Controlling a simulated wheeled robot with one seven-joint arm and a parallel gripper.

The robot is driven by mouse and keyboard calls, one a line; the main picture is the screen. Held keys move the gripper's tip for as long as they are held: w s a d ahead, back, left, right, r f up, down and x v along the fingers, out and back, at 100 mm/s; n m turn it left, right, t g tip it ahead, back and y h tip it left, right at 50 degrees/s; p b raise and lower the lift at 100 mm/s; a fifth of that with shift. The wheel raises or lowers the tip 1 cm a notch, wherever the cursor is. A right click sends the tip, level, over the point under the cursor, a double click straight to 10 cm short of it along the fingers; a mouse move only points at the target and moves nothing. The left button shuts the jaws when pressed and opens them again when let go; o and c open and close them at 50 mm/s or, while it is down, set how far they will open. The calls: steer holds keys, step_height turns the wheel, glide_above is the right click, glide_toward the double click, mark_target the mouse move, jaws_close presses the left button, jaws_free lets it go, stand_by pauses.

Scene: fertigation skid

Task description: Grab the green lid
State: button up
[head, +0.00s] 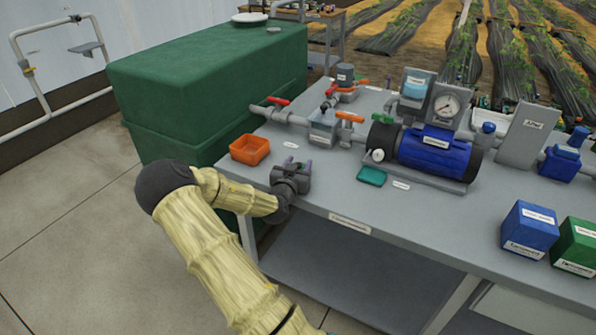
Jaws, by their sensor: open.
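A small, flat, dark green rectangular piece with a raised rim, which looks like the green lid (371,176), lies on the grey bench top in front of the blue pump. My gripper (298,164) is over the front left edge of the bench, to the left of the green lid and clear of it. Its two fingers are apart with nothing seen between them. The exact height of the fingertips above the bench is hard to tell.
An orange open tray (249,149) sits left of my gripper. A blue box (529,229) and a green box (575,246) stand at the right. A large green tank (180,97) is at the left.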

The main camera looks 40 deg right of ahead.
jaws_close()
stand_by(0.3)
steer(key=shift+a+r, duration=0.1)
steer(key=shift+r, duration=0.3)
steer(key=f+v, duration=0.1)
steer(key=v, duration=1.7)
steer(key=shift+w, duration=0.1)
